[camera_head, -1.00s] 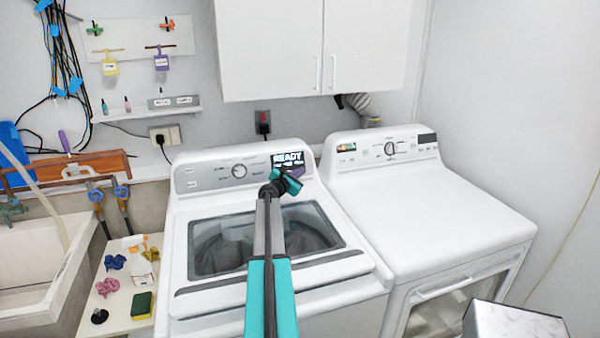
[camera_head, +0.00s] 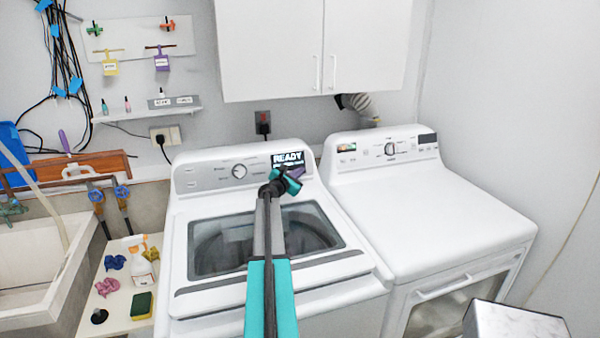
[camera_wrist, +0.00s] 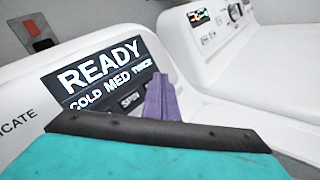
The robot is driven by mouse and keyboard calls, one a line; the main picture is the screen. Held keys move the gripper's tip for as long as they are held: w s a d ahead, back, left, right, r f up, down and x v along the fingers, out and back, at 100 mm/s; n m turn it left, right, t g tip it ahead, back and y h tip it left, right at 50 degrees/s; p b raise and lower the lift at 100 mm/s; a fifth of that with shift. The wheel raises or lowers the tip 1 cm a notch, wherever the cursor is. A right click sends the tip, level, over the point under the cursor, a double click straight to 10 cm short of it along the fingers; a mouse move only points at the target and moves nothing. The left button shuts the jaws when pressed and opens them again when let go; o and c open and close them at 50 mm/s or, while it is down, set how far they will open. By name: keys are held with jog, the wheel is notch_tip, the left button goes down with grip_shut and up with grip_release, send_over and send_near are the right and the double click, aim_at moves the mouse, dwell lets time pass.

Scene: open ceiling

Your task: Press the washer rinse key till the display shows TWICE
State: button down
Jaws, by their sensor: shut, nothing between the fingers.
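The white top-load washer (camera_head: 185,235) stands in the middle of the head view. Its display (camera_head: 289,159) reads READY on top. In the wrist view the display (camera_wrist: 100,72) shows a second line, COLD MED and a last word that looks like TWICE. Below it is a row of dark keys; one is marked SPIN (camera_wrist: 131,99). My gripper (camera_head: 297,172) is at the panel just under the display. In the wrist view its purple fingers (camera_wrist: 161,97) are shut and empty, over the keys right of SPIN. They hide the rinse key's label, and I cannot tell whether they touch a key.
A white dryer (camera_head: 430,210) stands close on the right. White cabinets (camera_head: 310,50) hang above.

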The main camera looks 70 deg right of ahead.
jog(key=shift+s+a, duration=0.1)
jog(key=shift+s+a+r, duration=0.2)
jog(key=shift+s+a, duration=0.15)
jog(key=shift+a, duration=0.05)
dwell(0.4)
jog(key=shift+s+a+r, duration=0.3)
jog(key=shift+s+a, duration=0.2)
jog(key=shift+a, duration=0.1)
jog(key=shift+s+a+r, duration=0.3)
jog(key=shift+s+a, duration=0.2)
jog(key=shift+a, duration=0.15)
jog(key=shift+s+a+r, duration=0.3)
jog(key=shift+s+a, duration=0.2)
jog(key=shift+a, duration=0.1)
jog(key=shift+w, duration=0.1)
